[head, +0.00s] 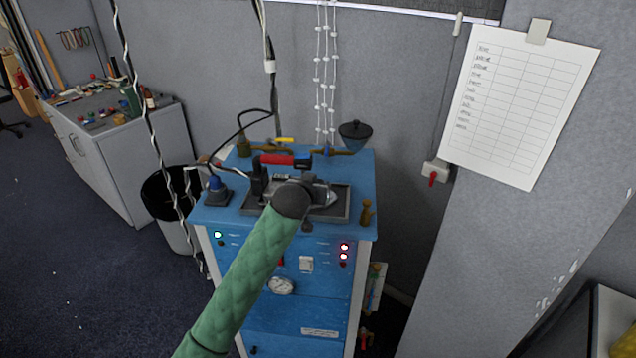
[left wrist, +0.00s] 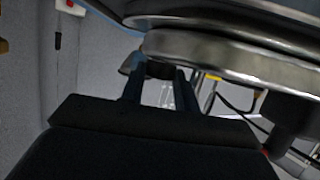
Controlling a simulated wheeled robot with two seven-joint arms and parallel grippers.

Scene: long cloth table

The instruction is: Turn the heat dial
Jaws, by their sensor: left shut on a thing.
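The iron (head: 331,198), with a red handle (head: 278,160) and a pale metal body, rests on a dark tray (head: 343,213) on the blue cart. My left gripper (head: 306,188) is low over the iron, and the end of my arm hides its fingers in the head view. In the left wrist view its two dark fingers (left wrist: 158,88) are close beside the iron's shiny rounded metal (left wrist: 225,55). It is shut on what seems to be the heat dial, which is mostly hidden. My right gripper is not in view.
Cables hang at the left. A bin (head: 178,235) stands beside the cart, and a wall is close on the right.

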